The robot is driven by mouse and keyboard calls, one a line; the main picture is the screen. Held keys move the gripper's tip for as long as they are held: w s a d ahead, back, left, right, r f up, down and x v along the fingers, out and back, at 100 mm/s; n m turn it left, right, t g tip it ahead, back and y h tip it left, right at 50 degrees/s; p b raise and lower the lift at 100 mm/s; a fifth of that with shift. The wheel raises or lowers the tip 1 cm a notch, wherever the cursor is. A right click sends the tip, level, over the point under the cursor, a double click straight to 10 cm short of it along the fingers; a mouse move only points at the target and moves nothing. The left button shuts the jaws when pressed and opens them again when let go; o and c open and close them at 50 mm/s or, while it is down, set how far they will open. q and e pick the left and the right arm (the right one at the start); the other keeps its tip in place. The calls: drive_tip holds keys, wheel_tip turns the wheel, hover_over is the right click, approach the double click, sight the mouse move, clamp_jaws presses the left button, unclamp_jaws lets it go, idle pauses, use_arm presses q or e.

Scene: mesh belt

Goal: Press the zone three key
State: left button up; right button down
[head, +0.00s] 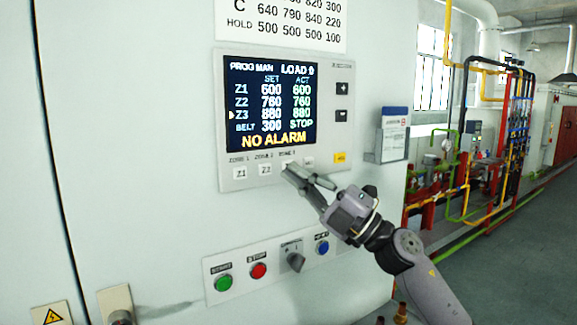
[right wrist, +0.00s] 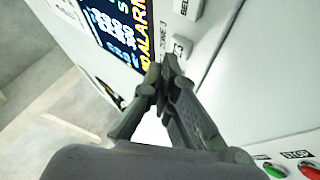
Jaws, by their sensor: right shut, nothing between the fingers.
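The control panel (head: 222,120) has a lit display (head: 268,105) with a pointer beside the Z3 row and "NO ALARM" below. Under it are the Z1 key (head: 240,173) and Z2 key (head: 265,169). My right gripper (head: 288,169) is shut and empty, its fingertips at the zone three key, which they largely cover in the head view. In the right wrist view the white zone three key (right wrist: 182,46) shows just beyond the shut fingertips (right wrist: 167,68). I cannot tell whether they touch it. My left gripper is not in view.
Further right on the panel are a yellow key (head: 340,158) and plus (head: 343,88) and minus (head: 342,115) keys. Below sit a green button (head: 223,283), a red button (head: 258,270), a selector (head: 295,262) and a blue button (head: 322,247). A document holder (head: 392,135) juts out at right.

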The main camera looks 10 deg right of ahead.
drive_tip(key=shift+s+d, duration=0.1)
drive_tip(key=shift+s, duration=0.2)
drive_tip(key=shift+s+d, duration=0.3)
drive_tip(key=shift+s, duration=0.45)
drive_tip(key=shift+s+d, duration=0.25)
drive_tip(key=shift+s, duration=0.55)
drive_tip(key=shift+s+d, duration=0.3)
drive_tip(key=shift+s, duration=0.45)
